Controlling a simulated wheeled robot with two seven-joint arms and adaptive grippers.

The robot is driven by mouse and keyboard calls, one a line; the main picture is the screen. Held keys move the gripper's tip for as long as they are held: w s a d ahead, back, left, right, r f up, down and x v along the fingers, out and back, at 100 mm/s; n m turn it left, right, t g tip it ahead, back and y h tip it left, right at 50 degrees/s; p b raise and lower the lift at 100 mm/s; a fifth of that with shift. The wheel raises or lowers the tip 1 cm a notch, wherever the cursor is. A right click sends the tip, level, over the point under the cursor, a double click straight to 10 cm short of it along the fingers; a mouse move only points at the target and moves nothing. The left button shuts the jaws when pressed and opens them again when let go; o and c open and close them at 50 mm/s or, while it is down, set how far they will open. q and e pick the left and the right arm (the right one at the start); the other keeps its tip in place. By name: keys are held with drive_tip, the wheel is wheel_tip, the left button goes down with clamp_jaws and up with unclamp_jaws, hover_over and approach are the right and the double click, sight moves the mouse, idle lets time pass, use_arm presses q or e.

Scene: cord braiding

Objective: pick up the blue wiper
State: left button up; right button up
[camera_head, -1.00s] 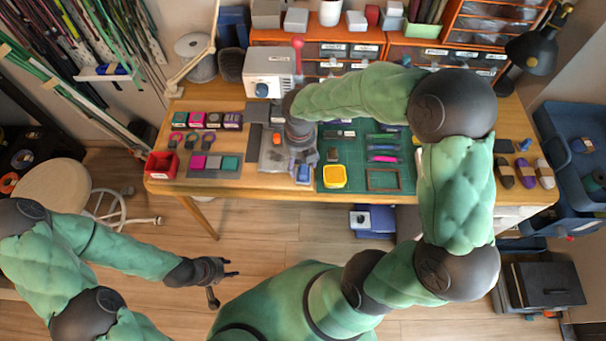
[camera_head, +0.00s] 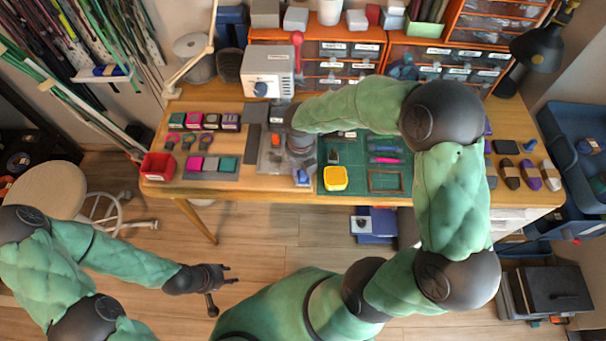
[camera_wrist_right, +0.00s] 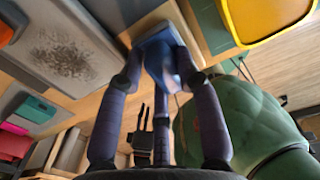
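The blue wiper (camera_head: 302,176) is at the front edge of the table, left of the green cutting mat. In the right wrist view the blue wiper (camera_wrist_right: 160,62) sits between my fingertips, with a finger touching each side. My right gripper (camera_wrist_right: 161,70) looks shut on it. In the head view my right gripper (camera_head: 303,162) points down at the wiper, and my wrist partly hides the contact. My left gripper (camera_head: 222,287) is open and empty, low over the floor in front of the table.
A yellow tray (camera_head: 335,179) stands on the green mat (camera_head: 350,152) just right of the wiper. A grey speckled pad (camera_wrist_right: 72,52) lies beside it. A red bin (camera_head: 158,167) stands at the table's left end. A white machine (camera_head: 268,74) stands behind.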

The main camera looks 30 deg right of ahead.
idle(0.4)
drive_tip(key=shift+r+p, duration=0.7)
drive_tip(key=shift+r, duration=0.25)
drive_tip(key=shift+s+a+r+p, duration=1.1)
drive_tip(key=shift+s+a+r, duration=0.25)
drive_tip(key=shift+a+r, duration=0.55)
drive_tip(key=shift+s+a+r+p, duration=1.15)
drive_tip(key=shift+s+a+r, duration=0.25)
drive_tip(key=shift+a+r, duration=0.45)
drive_tip(key=shift+s+a+r+p, duration=1.1)
drive_tip(key=shift+s+a+r, duration=0.25)
drive_tip(key=shift+a+r, duration=0.55)
drive_tip(key=shift+a+f, duration=0.1)
drive_tip(key=shift+f, duration=0.05)
drive_tip(key=o, duration=0.4)
drive_tip(key=c, duration=0.4)
drive_tip(key=shift+w, duration=0.15)
